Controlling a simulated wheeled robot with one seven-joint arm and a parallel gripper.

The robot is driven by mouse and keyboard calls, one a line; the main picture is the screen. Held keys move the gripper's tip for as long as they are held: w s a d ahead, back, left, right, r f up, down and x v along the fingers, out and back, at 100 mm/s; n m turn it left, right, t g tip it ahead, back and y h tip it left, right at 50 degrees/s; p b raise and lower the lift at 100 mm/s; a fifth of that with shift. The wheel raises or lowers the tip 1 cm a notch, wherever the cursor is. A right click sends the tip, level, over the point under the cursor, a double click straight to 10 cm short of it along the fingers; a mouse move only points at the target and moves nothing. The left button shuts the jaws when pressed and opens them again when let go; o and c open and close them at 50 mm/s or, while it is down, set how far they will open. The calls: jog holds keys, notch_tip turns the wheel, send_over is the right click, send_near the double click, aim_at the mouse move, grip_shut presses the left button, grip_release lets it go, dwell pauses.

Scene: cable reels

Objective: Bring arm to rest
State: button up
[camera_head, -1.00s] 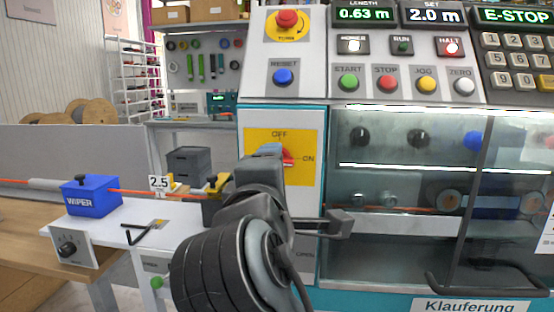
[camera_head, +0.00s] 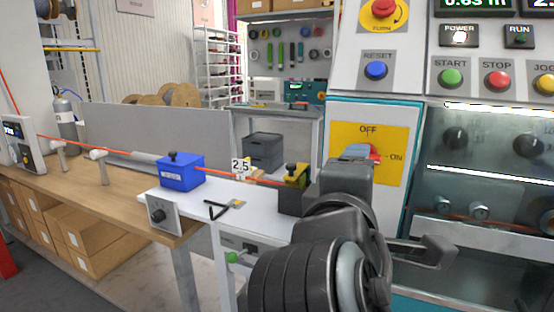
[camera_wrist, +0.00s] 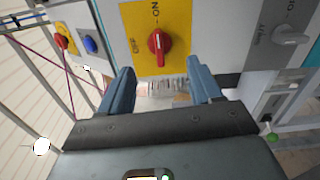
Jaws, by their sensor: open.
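My arm fills the lower right of the head view, bent in front of the machine. My gripper (camera_head: 358,154) is in front of the yellow ON/OFF plate (camera_head: 348,135), partly covering it and the red rotary switch (camera_head: 375,152). In the wrist view, my gripper (camera_wrist: 160,70) is open, its two blue-grey fingers spread with nothing between them. The red switch (camera_wrist: 159,41) lies just beyond the fingertips, apart from them, with its white mark pointing to ON.
A blue wiper box (camera_head: 180,174) and a black-and-yellow clamp (camera_head: 293,190) hold an orange cable left of my arm. A grey switch (camera_wrist: 290,36) shows in the wrist view. The floor at lower left is clear.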

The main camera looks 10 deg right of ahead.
jog(key=s+f+t+y, duration=0.1)
jog(key=s+f+y, duration=0.45)
jog(key=f, duration=0.65)
jog(key=s+f+y, duration=0.4)
jog(key=s+f, duration=0.3)
jog(key=f, duration=0.4)
jog(key=s+d+m, duration=0.1)
jog(key=s+m, duration=0.5)
jog(key=s, duration=0.6)
jog(key=s+d+f+m+y, duration=0.1)
jog(key=s+m, duration=0.4)
jog(key=s, duration=0.7)
jog(key=shift+s+d+f+m+g, duration=0.3)
jog(key=shift+m+g, duration=0.1)
